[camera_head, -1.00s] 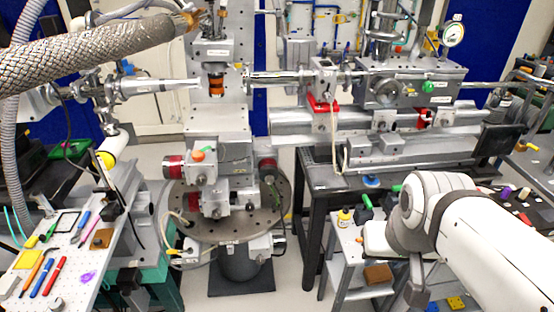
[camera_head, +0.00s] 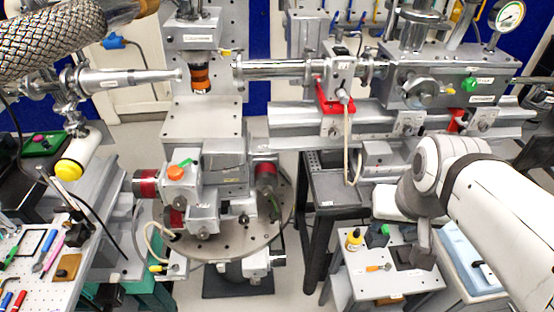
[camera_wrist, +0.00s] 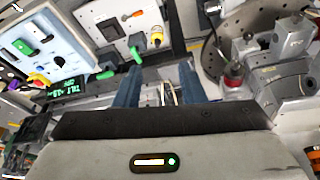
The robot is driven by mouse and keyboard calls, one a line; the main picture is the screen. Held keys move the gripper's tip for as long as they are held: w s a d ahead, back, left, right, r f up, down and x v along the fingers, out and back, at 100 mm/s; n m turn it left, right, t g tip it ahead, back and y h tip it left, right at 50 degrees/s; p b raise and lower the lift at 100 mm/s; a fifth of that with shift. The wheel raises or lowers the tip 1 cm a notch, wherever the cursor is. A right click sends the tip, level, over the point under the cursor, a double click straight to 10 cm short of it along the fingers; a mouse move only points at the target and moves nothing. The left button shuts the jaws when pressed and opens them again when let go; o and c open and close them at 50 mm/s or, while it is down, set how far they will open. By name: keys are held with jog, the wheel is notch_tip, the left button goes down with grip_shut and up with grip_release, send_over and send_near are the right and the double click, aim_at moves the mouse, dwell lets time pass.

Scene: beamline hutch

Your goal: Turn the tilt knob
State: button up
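The motor stage (camera_head: 205,185) stands on a round perforated plate left of centre in the head view. It carries a ribbed red knob (camera_head: 145,184) on its left, an orange knob (camera_head: 180,172) on top and a dark red-ended knob (camera_head: 266,176) on its right. I cannot tell which is the tilt knob. In the wrist view, a red knob (camera_wrist: 233,74) shows beside grey stage blocks, and a small green-lit display (camera_wrist: 68,88) seems to read "TILT". My gripper (camera_wrist: 160,76) is open and empty, its two dark blue fingers apart, left of the red knob. My arm covers the right of the head view.
A small white side table (camera_head: 380,280) with bottles stands below my arm. A black bench (camera_head: 335,195) is beside the round plate (camera_head: 215,240). A perforated tool board (camera_head: 60,290) is at lower left. A braided hose (camera_head: 50,45) crosses the upper left.

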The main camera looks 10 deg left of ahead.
jog(key=shift+o, duration=1)
jog(key=shift+w+d+f, duration=0.1)
jog(key=shift+w+f, duration=0.05)
jog(key=shift+f, duration=0.1)
jog(key=shift+o, duration=1.2)
jog(key=w+a+f+m+t+y+b, duration=0.1)
jog(key=w+a+f+m+t+b, duration=0.2)
jog(key=w+a+f+b, duration=0.4)
notch_tip(320, 180, down, 3)
jog(key=w+m+b, duration=0.1)
jog(key=b, duration=0.2)
jog(key=shift+w+m+y, duration=0.3)
jog(key=shift+w, duration=0.1)
jog(key=m+t+y+b, duration=0.3)
jog(key=m+t+b, duration=0.8)
jog(key=m+b, duration=1.2)
send_near(268, 193)
jog(key=w+n+b, duration=0.1)
jog(key=n+b, duration=0.2)
jog(key=shift+h, duration=0.3)
jog(key=x, duration=0.7)
jog(key=shift+w+a+r, duration=0.15)
jog(key=shift+w+a, duration=0.15)
jog(key=shift+a, duration=0.1)
